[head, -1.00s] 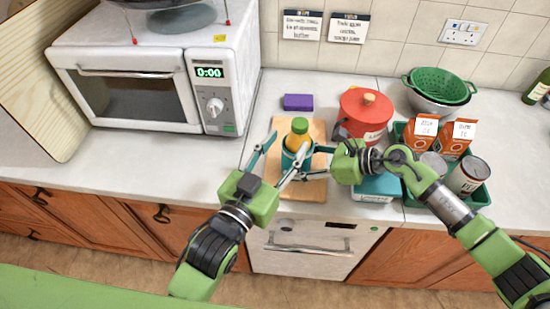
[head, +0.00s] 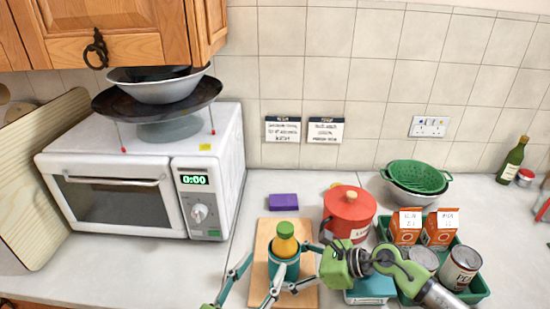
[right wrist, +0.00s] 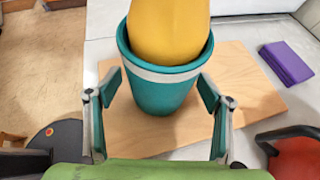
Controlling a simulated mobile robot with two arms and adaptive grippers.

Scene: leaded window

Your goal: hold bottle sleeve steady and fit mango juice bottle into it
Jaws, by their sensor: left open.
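The mango juice bottle (head: 284,244), yellow-orange with a green cap, stands upright with its lower part inside the teal bottle sleeve (head: 276,270). In the right wrist view the yellow bottle (right wrist: 168,30) sits within the rim of the sleeve (right wrist: 160,95), its cap out of frame. My left gripper (head: 264,265) is open, its fingers spread at the near left of the sleeve, apart from the bottle. The bottle's base is hidden.
The sleeve stands on a wooden board (head: 262,233). A purple block (head: 284,201) lies behind it, and a red lidded pot (head: 348,212) stands close at right. A green tray (head: 478,291) holds cartons and cans. The microwave (head: 120,190) is at left, with clear counter between.

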